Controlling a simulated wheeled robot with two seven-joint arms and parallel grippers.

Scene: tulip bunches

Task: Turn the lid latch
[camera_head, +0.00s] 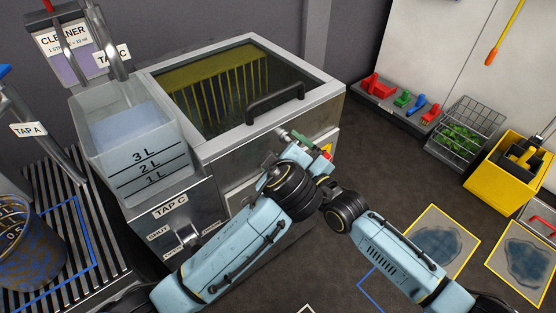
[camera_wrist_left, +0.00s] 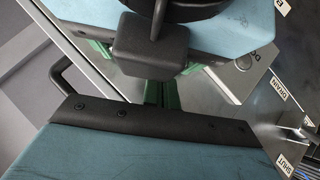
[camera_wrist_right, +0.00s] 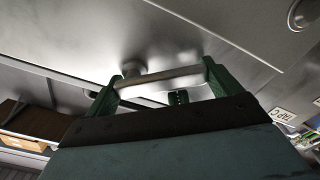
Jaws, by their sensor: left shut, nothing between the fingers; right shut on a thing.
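The lid latch (camera_wrist_right: 162,77) is a pale metal bar on a round pivot against a steel panel in the right wrist view. My right gripper (camera_wrist_right: 162,88) is shut on the latch, with green fingers at both ends of the bar. In the head view my right gripper (camera_head: 297,143) is at the upper front of the steel tank, below the dark glass lid (camera_head: 215,85) with its black handle (camera_head: 275,103). The lid is down. My left gripper (camera_wrist_left: 160,94) is shut and empty; the arms mostly hide it in the head view.
A clear measuring container (camera_head: 135,135) stands left of the tank, above a panel labelled TAP C (camera_head: 171,209). A wire basket (camera_head: 465,133) and yellow bucket (camera_head: 508,165) stand at the right.

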